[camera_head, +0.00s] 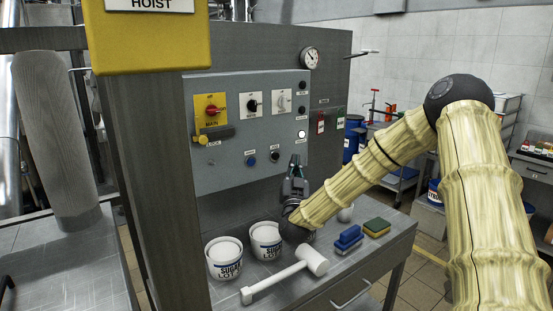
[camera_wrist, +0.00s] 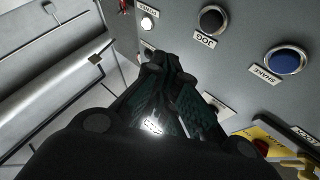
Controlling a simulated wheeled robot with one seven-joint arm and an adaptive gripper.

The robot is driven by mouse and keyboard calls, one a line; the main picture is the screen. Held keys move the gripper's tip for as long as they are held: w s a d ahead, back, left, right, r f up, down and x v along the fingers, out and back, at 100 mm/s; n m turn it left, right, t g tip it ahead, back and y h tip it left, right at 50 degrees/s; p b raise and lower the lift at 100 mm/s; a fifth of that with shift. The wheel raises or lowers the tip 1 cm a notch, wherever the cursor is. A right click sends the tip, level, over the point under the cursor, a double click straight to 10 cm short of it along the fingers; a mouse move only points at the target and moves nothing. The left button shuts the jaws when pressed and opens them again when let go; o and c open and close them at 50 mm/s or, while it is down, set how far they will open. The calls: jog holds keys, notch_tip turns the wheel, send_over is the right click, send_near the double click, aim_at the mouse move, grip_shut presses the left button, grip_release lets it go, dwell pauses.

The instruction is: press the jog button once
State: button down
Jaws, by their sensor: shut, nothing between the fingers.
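The jog button is a black round button in a metal ring on the grey control panel. My gripper (camera_head: 295,162) is shut and empty in front of the panel, just right of the jog button in the head view. In the wrist view the gripper (camera_wrist: 165,62) points toward the panel, its tips apart from the button in the picture. I cannot tell whether the tips touch the panel.
A blue button (camera_head: 251,160) sits left of the jog button, and a lit white lamp (camera_head: 301,134) is above right. A red rotary switch (camera_head: 211,110) is upper left. Below, the bench holds two white tubs (camera_head: 224,268), a white mallet (camera_head: 313,258), a blue brush (camera_head: 348,238) and a sponge (camera_head: 377,228).

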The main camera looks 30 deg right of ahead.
jog(key=shift+w+a+b, duration=0.2)
jog(key=shift+w+b, duration=0.5)
jog(key=shift+w, duration=2.45)
jog(key=shift+w+a+b, duration=0.1)
jog(key=shift+w+b, duration=0.45)
jog(key=shift+w, duration=0.3)
jog(key=shift+s, duration=0.85)
jog(key=s, duration=0.5)
jog(key=shift+d, duration=0.25)
jog(key=shift+f, duration=0.1)
dwell(0.9)
